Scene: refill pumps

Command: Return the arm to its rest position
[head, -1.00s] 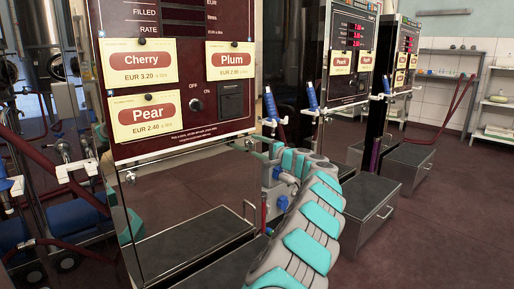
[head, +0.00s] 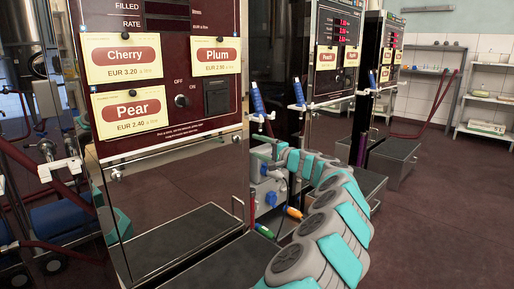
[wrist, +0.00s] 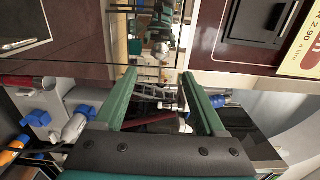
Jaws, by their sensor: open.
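My arm (head: 325,235), grey with turquoise pads, reaches up from the bottom right of the head view and bends left beside the front pump. Its gripper end is not clearly visible there. In the wrist view my gripper (wrist: 158,78) has two green fingers spread wide apart, with nothing held between them. The fingers point toward a shiny panel that mirrors the gripper.
The front pump (head: 180,147) has Cherry, Plum and Pear labels and a steel lower cabinet. Blue-handled nozzles (head: 257,98) hang beside it. Orange-tipped (head: 293,212) and green-tipped (head: 264,231) parts are close to my arm. Open floor (head: 440,220) lies at right.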

